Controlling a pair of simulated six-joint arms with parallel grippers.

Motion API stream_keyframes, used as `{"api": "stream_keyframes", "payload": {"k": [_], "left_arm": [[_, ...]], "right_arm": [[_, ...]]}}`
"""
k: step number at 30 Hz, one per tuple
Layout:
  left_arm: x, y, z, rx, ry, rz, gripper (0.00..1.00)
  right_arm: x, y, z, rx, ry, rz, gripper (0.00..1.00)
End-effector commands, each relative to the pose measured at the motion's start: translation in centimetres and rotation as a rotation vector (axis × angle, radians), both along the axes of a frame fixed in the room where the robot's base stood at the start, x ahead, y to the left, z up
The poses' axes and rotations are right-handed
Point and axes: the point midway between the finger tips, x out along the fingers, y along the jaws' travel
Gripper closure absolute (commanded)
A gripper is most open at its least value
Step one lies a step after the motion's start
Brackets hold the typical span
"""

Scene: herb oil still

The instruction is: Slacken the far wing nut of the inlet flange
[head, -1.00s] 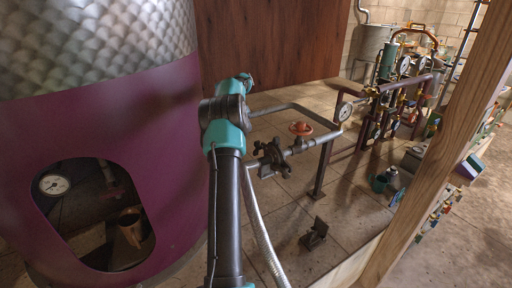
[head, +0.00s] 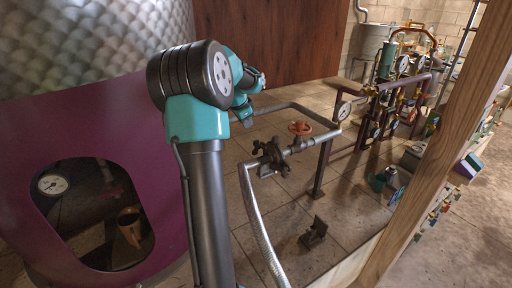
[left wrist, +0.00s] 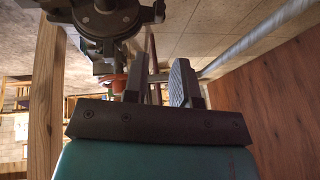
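The inlet flange (head: 270,157) is a dark round clamp on the grey pipe, left of the orange handwheel, with small dark wing nuts at its edge. I cannot tell the far wing nut apart in the head view. In the left wrist view the dark flange (left wrist: 104,17) is large at the top, with lugs at its sides. My left gripper (left wrist: 161,65) is open and empty, with a clear gap between its fingers. It is apart from the flange, which lies up and left of the fingers. In the head view my left arm hides most of this gripper. My right gripper is not in view.
The orange handwheel (head: 300,128) sits on the pipe beside the flange. A braided hose (head: 257,220) runs down from the flange. The purple still (head: 90,140) stands at left. A wooden post (head: 425,150) crosses the right side. A small dark bracket (head: 315,232) stands on the tiles.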

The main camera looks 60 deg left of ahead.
Motion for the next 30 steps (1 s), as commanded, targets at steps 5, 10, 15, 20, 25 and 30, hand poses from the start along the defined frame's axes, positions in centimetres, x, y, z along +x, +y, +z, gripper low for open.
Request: {"api": "stream_keyframes", "payload": {"k": [5, 10, 15, 20, 25, 30], "left_arm": [[0.1, 0.1, -0.3, -0.001, 0.001, 0.0, 0.75], [0.7, 0.4, -1.7, -0.002, 0.001, 0.0, 0.75], [1.6, 0.9, -4.0, -0.003, 0.002, 0.0, 0.75], [2.6, 1.5, -6.5, -0.004, 0.003, 0.0, 0.75], [3.7, 2.1, -9.1, -0.003, 0.002, 0.0, 0.75], [4.8, 2.7, -11.8, -0.003, 0.002, 0.0, 0.75]], "right_arm": [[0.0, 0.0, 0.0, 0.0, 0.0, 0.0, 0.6], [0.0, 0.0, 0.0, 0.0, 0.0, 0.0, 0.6], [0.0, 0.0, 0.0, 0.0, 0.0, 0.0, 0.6], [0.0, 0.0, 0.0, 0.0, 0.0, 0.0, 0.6], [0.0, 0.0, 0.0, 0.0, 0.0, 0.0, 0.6], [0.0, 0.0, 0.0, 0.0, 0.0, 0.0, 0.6]]}}
